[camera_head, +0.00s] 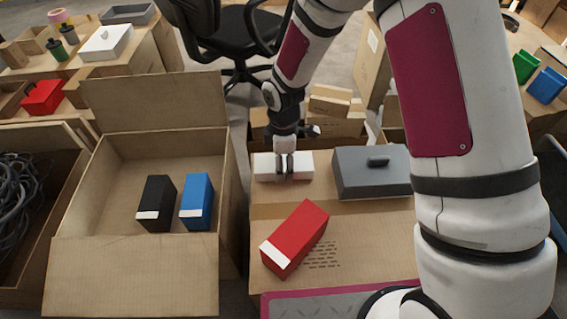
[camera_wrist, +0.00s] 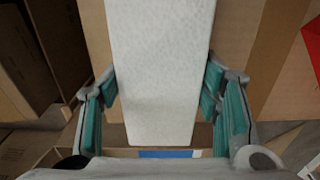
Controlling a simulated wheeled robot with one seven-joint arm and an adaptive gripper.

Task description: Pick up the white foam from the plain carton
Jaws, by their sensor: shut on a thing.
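The white foam is a pale block at the far left corner of a closed carton's top in the head view (camera_head: 302,161). It fills the middle of the wrist view (camera_wrist: 160,70). My gripper (camera_head: 284,165) points down over the block, with one finger on each long side, shut on it. Whether the block rests on the cardboard or is slightly raised, I cannot tell. The closed carton (camera_head: 350,225) has a tape strip and printed marks on its top. The fingers hide part of the block.
A red box (camera_head: 296,238) lies on the same carton top, and a grey case (camera_head: 370,178) stands right of the foam. At left, an open carton (camera_head: 105,178) holds a black box (camera_head: 157,200) and a blue box (camera_head: 197,200). An office chair (camera_head: 225,40) stands behind.

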